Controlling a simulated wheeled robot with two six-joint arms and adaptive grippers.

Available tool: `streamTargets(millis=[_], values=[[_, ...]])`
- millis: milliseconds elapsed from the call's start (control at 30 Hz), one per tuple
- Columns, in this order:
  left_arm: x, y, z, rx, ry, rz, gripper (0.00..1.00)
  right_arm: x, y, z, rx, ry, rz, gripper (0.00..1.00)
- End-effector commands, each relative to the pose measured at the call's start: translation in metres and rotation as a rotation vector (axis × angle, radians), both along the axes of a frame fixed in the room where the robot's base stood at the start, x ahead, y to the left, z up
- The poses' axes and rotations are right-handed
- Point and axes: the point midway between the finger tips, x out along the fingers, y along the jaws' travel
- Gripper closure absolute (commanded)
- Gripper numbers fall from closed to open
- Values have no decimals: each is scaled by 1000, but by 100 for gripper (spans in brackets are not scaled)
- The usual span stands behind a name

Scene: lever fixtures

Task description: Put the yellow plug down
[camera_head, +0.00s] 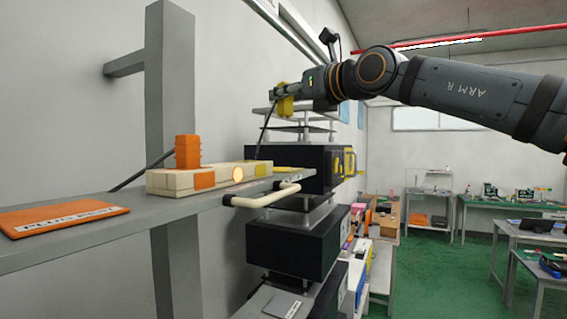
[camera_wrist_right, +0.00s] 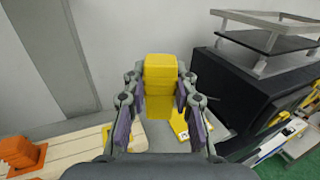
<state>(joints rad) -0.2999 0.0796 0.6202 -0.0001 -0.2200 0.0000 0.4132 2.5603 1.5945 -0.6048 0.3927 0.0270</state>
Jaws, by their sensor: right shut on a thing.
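The yellow plug (camera_head: 284,106) is held in my right gripper (camera_head: 282,92), above the right end of a grey shelf (camera_head: 120,228). In the right wrist view the yellow plug (camera_wrist_right: 160,72) sits between the two fingers of my right gripper (camera_wrist_right: 160,84), which are shut on it. A dark cable hangs from the plug toward the shelf. A flat yellow plate (camera_head: 294,170) lies at the shelf's right end, below the plug and apart from it. It also shows in the right wrist view (camera_wrist_right: 179,125). My left gripper is not in view.
A cream power strip (camera_head: 222,179) with a lit orange button lies on the shelf, with an orange plug (camera_head: 187,152) upright in it. A flat orange plate (camera_head: 62,218) lies at the left. Black equipment (camera_head: 290,240) stands beside the shelf. A cream handle (camera_head: 262,201) juts from its front edge.

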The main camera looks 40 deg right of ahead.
Motion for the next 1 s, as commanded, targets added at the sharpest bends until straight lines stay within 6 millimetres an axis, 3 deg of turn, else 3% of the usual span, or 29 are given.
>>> streamTargets(millis=[33, 233, 367, 400, 767, 833, 1000], values=[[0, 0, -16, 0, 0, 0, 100, 11, -9, -16, 3, 4, -3, 100], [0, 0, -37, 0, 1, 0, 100, 49, -38, -35, 2, 4, -3, 100], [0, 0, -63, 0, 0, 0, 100, 66, -51, -63, 1, 2, -2, 100], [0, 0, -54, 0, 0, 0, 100, 70, -54, -61, 3, 2, 1, 100], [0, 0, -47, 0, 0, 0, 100, 85, -66, -81, 1, 2, 1, 100], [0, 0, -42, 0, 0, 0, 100, 90, -70, -88, 3, 2, 1, 100], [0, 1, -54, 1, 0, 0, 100, 89, -69, -118, 0, 0, 2, 100]])
